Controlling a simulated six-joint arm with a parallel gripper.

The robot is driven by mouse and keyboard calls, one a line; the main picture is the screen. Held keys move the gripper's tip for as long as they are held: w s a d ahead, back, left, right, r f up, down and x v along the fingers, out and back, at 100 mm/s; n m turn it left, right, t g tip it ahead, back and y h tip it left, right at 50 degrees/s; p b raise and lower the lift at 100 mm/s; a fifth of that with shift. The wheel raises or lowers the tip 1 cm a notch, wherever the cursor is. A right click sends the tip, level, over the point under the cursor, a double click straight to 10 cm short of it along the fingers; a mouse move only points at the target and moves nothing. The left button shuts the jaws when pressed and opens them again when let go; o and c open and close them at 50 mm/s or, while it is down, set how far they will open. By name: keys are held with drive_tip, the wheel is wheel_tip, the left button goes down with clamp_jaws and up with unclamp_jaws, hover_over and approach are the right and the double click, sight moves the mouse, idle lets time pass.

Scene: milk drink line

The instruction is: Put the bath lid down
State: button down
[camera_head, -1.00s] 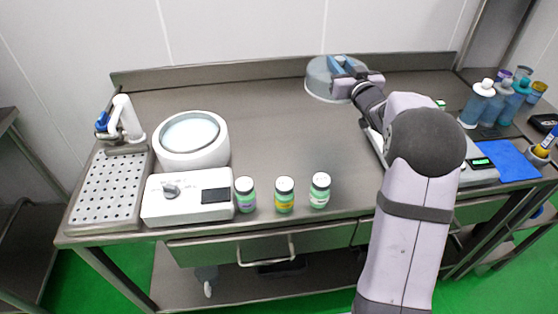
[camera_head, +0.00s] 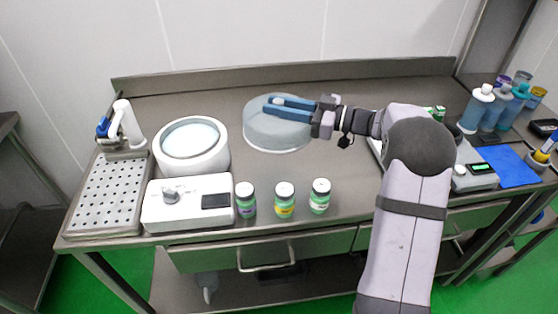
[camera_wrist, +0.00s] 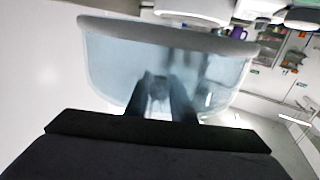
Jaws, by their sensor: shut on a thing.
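The bath lid (camera_head: 268,134) is a round, translucent grey-blue dome with a pale rim. My gripper (camera_head: 272,106) is shut on its top, with the blue fingers reaching in from the right. The lid is over the middle of the steel table, right of the white round bath (camera_head: 221,150). I cannot tell whether its rim touches the table. The bath is open at the top and shows pale liquid or a pale inner surface. In the wrist view the lid (camera_wrist: 110,60) fills the upper middle, with the dark fingers (camera_wrist: 162,100) at it.
A white control box (camera_head: 188,215) stands in front of the bath. A perforated tray (camera_head: 105,195) is at left. Bottles (camera_head: 474,108) and a blue mat (camera_head: 513,166) are at right. The table behind the lid is clear.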

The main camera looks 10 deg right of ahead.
wheel_tip(320, 180, down, 10)
drive_tip(key=shift+p, duration=0.45)
idle(0.3)
